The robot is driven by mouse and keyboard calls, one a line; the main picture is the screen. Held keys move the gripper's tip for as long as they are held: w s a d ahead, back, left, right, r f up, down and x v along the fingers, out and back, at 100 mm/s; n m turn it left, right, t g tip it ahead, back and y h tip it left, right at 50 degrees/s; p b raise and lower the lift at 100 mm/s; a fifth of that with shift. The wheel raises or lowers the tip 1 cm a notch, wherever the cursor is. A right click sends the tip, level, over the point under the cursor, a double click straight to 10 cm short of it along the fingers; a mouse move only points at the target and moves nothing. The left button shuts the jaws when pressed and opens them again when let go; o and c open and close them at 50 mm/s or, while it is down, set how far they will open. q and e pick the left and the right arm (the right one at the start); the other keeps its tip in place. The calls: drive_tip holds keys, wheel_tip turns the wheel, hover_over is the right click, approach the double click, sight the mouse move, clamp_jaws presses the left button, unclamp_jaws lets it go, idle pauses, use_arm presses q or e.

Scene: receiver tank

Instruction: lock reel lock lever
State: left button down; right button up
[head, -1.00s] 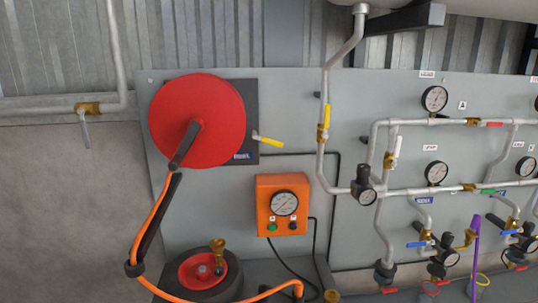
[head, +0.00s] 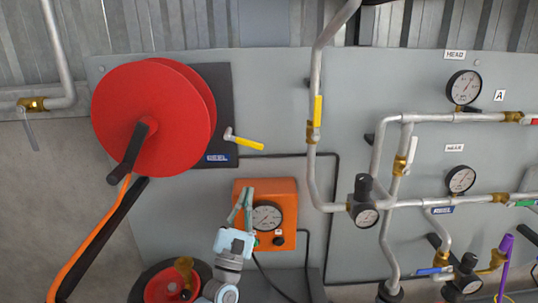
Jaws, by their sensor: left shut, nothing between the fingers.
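My left gripper (head: 245,192) is pale blue and grey with greenish fingers. It is shut and empty, pointing up below the lever and apart from it in the picture. It covers part of the orange gauge box (head: 288,205). My right gripper is not in view.
A black arm with an orange hose (head: 92,240) hangs from the reel at left. Grey pipes (head: 314,160) with valves and gauges fill the right of the panel. A second red reel (head: 160,288) sits at the bottom. The panel around the lever is clear.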

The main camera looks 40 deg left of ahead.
use_arm(q)
drive_tip(key=p, duration=0.1)
approach(249, 143)
drive_tip(key=w+a+f, duration=0.1)
drive_tip(key=w+a, duration=0.1)
drive_tip(key=w, duration=0.1)
drive_tip(key=x, duration=0.4)
drive_tip(key=shift+w+f+p, duration=0.3)
drive_tip(key=shift+f, duration=0.05)
drive_tip(key=shift+s+r, duration=0.15)
drive_tip(key=shift+r, duration=0.2)
drive_tip(key=shift+s+a+r, duration=0.1)
drive_tip(key=shift+s+r, duration=0.05)
drive_tip(key=shift+r, duration=0.05)
drive_tip(key=shift+w+f, duration=0.15)
drive_tip(key=shift+w, duration=0.1)
drive_tip(key=shift+w+y, duration=0.15)
drive_tip(key=shift+y, duration=0.15)
drive_tip(key=shift+n+b, duration=0.3)
drive_tip(key=shift+n, duration=0.4)
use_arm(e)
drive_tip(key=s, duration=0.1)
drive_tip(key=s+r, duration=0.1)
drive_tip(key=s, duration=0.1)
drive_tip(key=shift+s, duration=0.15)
use_arm(q)
drive_tip(key=shift+y, duration=0.5)
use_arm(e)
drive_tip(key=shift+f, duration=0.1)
